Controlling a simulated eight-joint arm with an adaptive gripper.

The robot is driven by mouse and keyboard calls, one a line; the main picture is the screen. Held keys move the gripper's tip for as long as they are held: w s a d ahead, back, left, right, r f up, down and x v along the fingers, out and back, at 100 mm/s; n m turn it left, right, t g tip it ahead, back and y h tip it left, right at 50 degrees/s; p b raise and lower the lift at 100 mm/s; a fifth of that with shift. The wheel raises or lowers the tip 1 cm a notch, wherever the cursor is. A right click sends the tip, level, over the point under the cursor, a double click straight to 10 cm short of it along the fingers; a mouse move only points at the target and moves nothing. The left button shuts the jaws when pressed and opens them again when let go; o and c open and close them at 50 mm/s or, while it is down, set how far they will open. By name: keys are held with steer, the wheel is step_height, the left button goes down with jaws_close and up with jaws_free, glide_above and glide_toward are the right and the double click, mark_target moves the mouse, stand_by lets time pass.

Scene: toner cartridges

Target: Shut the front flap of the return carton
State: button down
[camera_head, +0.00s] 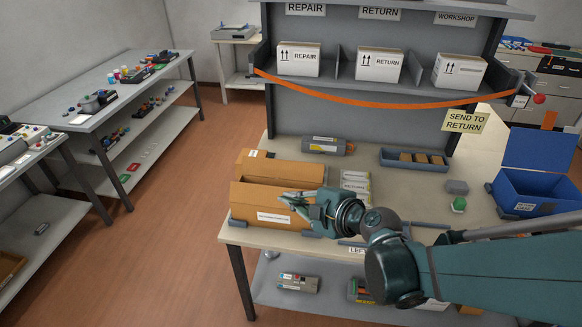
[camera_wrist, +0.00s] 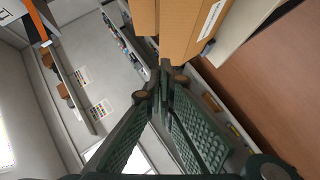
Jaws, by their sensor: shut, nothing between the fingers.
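The return carton (camera_head: 250,205) is a brown cardboard box at the left end of the bench, with a white label on its front. A front panel stands upright above the label, and another brown panel (camera_head: 270,166) shows behind it. I cannot tell exactly how far the front flap is tilted. My gripper (camera_head: 284,197) is shut and empty, in front of the carton's right part and hiding some of it. In the wrist view, my closed fingertips (camera_wrist: 165,78) point toward the carton's brown cardboard (camera_wrist: 180,30); I cannot tell whether they touch it.
Right of the carton lie a pale labelled pack (camera_head: 356,184), a grey cartridge (camera_head: 327,146) and a grey-blue tray (camera_head: 388,162). A blue open bin (camera_head: 535,195) stands at the right. An orange strap (camera_head: 390,103) hangs across the shelf front. Floor is free at the left.

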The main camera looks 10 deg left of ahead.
steer(key=shift+a, duration=0.1)
steer(key=b, duration=0.3)
glide_above(275, 205)
steer(key=shift+f, duration=3.2)
